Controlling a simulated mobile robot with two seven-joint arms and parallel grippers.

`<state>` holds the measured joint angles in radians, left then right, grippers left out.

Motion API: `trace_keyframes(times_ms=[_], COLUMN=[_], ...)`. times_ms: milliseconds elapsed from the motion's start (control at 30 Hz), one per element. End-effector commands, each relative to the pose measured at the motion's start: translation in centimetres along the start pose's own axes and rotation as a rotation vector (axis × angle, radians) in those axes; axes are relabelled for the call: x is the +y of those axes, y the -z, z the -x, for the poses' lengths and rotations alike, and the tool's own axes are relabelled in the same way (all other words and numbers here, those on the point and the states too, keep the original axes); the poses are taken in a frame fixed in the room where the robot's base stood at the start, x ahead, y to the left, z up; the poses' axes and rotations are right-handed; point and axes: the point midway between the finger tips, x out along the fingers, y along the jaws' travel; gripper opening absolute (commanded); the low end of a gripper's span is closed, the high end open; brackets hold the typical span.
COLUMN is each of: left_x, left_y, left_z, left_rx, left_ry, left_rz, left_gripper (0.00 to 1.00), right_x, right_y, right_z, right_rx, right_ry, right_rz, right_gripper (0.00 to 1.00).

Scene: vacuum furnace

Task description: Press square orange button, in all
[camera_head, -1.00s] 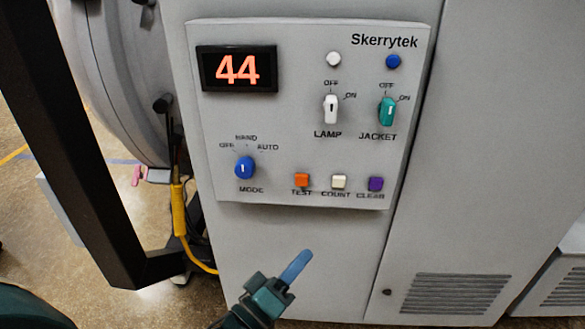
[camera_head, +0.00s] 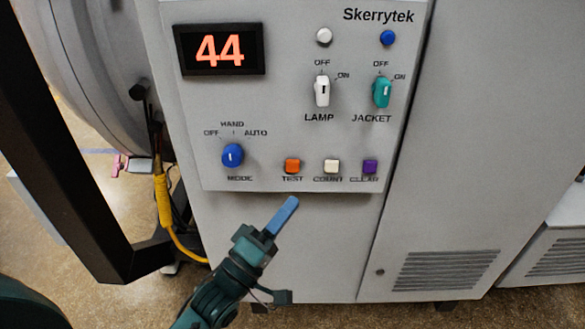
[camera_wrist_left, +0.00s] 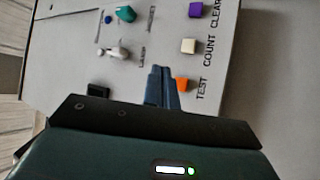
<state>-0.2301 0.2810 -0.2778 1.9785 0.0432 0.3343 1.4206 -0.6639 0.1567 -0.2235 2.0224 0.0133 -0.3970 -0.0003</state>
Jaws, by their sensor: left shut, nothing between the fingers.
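The square orange button (camera_head: 292,166), labelled TEST, sits at the lower middle of the grey control panel (camera_head: 215,110). In the left wrist view the orange button (camera_wrist_left: 181,85) shows just right of my fingertips. My left gripper (camera_head: 290,202) is shut and empty, its blue fingers pointing up toward the button from just below the panel's bottom edge in the head view. In the left wrist view the gripper (camera_wrist_left: 160,72) is also seen with its fingers together. I see no contact with the button. My right gripper is not in view.
Next to the orange button are a white COUNT button (camera_head: 331,166) and a purple CLEAR button (camera_head: 370,167). A blue MODE knob (camera_head: 232,155) is to the left. A red display (camera_head: 219,49) reads 44. A dark post (camera_head: 62,150) and yellow cable (camera_head: 163,200) stand left.

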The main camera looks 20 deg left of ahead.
Motion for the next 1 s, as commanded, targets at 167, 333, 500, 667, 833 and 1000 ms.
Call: trace_keyframes(times_ms=[167, 333, 500, 667, 833, 1000], left_x=[-1.5, -2.6, -3.4, -3.7, -3.8, -3.8], left_y=[1.3, 2.5, 3.4, 3.8, 3.8, 3.8], left_z=[-1.7, -3.4, -4.6, -5.1, -5.2, -5.2], left_rx=[0.000, 0.001, 0.000, 0.001, 0.001, 0.001], left_ry=[-0.002, -0.002, 0.000, 0.000, 0.000, 0.000], left_rz=[-0.004, -0.004, -0.002, -0.001, 0.000, 0.000], left_gripper=[0.00, 0.00, 0.00, 0.00, 0.00, 0.00], right_x=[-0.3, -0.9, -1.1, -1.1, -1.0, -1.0], right_y=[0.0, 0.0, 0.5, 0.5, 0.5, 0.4], right_z=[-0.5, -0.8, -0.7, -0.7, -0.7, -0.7], right_rx=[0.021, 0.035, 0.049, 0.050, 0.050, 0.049], right_ry=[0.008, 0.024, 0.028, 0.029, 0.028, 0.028], right_rz=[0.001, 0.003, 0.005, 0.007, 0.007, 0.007], right_gripper=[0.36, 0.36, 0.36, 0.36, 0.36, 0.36])
